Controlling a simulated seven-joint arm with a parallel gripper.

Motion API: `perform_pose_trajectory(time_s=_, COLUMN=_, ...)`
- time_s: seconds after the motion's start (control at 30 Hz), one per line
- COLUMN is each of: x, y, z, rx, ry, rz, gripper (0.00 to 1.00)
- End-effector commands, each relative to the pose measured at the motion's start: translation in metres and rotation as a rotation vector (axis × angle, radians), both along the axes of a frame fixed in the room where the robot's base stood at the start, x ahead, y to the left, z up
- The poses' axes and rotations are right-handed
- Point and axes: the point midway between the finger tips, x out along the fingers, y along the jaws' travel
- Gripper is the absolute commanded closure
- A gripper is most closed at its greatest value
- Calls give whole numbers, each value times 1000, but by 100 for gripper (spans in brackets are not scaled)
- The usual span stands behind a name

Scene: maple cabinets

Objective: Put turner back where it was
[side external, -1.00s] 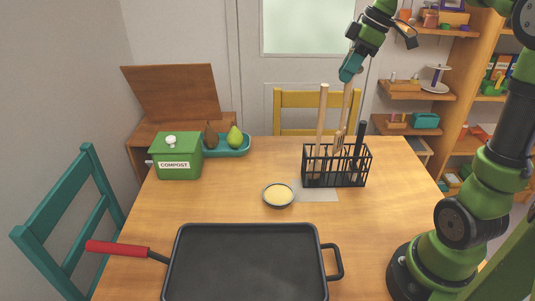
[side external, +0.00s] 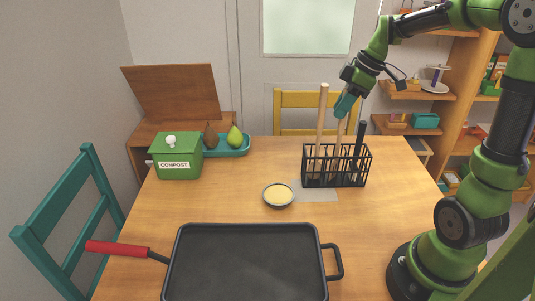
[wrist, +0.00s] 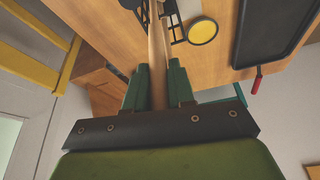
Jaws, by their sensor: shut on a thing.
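The turner (side external: 339,132) has a wooden handle and hangs upright from my gripper (side external: 342,114). Its lower part is inside the black wire rack (side external: 333,180), behind the bars; I cannot tell if it touches the bottom. My teal fingers are shut around the upper handle, above the rack's rim. In the wrist view my gripper (wrist: 160,82) clasps the handle (wrist: 157,55), which runs away toward the rack. A second wooden-handled utensil (side external: 322,118) stands on the left of the rack, and a black-handled one (side external: 360,140) on the right.
A bowl of yellow contents (side external: 278,195) sits in front of the rack. A black pan (side external: 250,260) with a red handle fills the front of the table. A green compost bin (side external: 177,158) and a teal tray (side external: 240,150) with pears stand at back left.

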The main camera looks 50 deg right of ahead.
Motion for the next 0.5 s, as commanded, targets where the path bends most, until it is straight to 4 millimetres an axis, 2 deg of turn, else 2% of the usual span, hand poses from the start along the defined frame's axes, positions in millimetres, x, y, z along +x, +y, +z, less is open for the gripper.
perform_pose_trajectory(time_s=0.03, x=0, y=0, z=-2, rx=1, ry=1, rz=0, gripper=100)
perform_pose_trajectory(time_s=0.07, x=0, y=0, z=-2, rx=0, ry=0, rz=0, gripper=74)
perform_pose_trajectory(time_s=0.2, x=0, y=0, z=-2, rx=0, ry=0, rz=0, gripper=52)
perform_pose_trajectory(time_s=0.5, x=0, y=0, z=0, rx=0, ry=0, rz=0, gripper=51)
